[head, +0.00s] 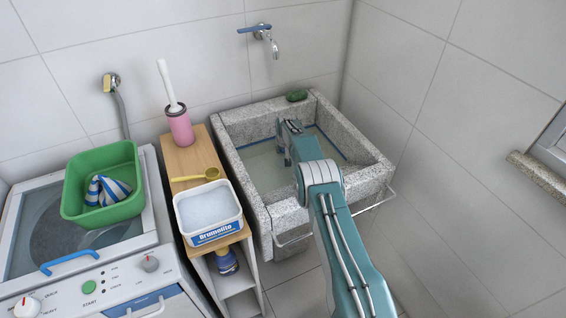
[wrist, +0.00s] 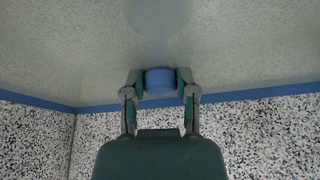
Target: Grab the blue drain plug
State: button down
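The blue drain plug (wrist: 160,82) shows in the wrist view as a short blue cylinder between my two fingertips. My gripper (wrist: 160,84) has a finger against each side of it, with no clear gap on either side. In the head view my gripper (head: 284,150) reaches down into the stone sink (head: 375,178). The plug is hidden there behind my arm and gripper. I cannot tell whether the plug is lifted off the sink's bottom.
A blue line runs along the sink's inner walls. A green object (head: 297,95) lies on the back rim, below a wall tap (head: 265,35). Left stand a wooden shelf (head: 186,160) with a white tub (head: 208,208), a pink brush holder (head: 180,127), and a washer with a green basin (head: 104,208).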

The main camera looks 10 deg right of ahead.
dwell(0.3)
jog(key=shift+r, duration=0.4)
notch_tip(320, 180, up, 2)
jog(key=shift+r, duration=0.25)
jog(key=s+r, duration=0.9)
jog(key=s, duration=0.5)
jog(key=shift+r, duration=0.35)
